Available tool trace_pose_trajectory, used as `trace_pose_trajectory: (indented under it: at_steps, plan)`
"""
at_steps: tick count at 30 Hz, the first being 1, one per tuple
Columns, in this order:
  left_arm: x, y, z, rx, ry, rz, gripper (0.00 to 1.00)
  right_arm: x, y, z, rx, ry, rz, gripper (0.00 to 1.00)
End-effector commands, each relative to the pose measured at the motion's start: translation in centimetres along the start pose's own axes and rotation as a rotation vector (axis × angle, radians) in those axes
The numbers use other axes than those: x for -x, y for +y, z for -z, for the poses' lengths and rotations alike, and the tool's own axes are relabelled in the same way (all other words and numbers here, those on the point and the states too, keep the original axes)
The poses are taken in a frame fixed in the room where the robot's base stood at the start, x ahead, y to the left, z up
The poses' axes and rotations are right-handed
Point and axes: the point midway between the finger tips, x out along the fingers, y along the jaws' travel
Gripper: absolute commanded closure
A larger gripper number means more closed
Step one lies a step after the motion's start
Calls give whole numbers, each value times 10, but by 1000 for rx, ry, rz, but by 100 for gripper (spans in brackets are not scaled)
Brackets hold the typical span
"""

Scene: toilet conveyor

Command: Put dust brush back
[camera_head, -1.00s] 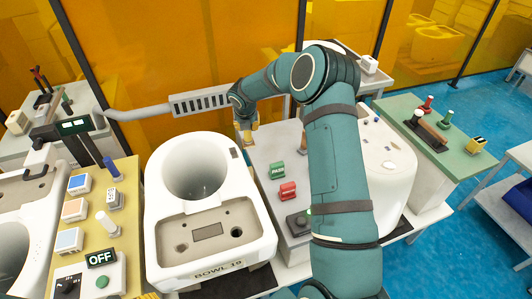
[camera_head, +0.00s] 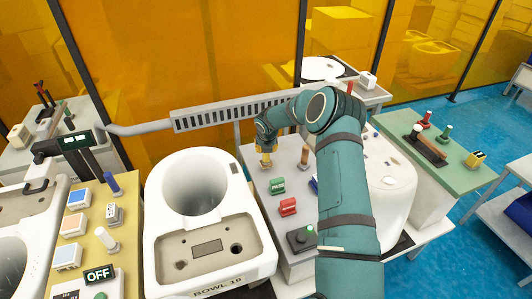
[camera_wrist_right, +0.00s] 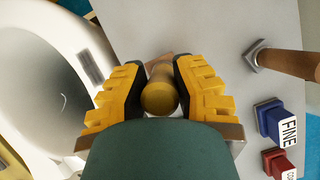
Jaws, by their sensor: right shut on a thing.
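My right gripper (camera_head: 266,160) is over the grey table's back left part, just right of the white toilet bowl (camera_head: 200,230). In the right wrist view its yellow fingers (camera_wrist_right: 160,88) are closed around a round-ended, tan-yellow handle, which I take to be the dust brush (camera_wrist_right: 159,97). The handle's end faces the camera. The lower part of the brush is hidden, so I cannot tell whether it touches the table. My left gripper is not in view.
A brown wooden handle (camera_wrist_right: 288,63) stands close by on the grey table. A green PASS block (camera_head: 278,186) and a red block (camera_head: 288,207) stand nearer the front. A white rounded ceramic piece (camera_head: 392,195) is at the right, partly behind my arm.

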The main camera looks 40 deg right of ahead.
Motion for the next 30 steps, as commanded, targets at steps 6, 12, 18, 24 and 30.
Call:
trace_pose_trajectory:
  at_steps: [6,12,18,24,30]
  plan:
    - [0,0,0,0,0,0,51,-21,0,8,1,0,1,100]
    - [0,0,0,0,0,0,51,-20,0,8,1,0,1,100]
    - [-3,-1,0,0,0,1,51,-24,0,10,1,1,1,54]
    - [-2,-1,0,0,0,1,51,-24,0,10,1,1,1,51]
    - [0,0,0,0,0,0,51,-20,0,8,1,1,1,51]
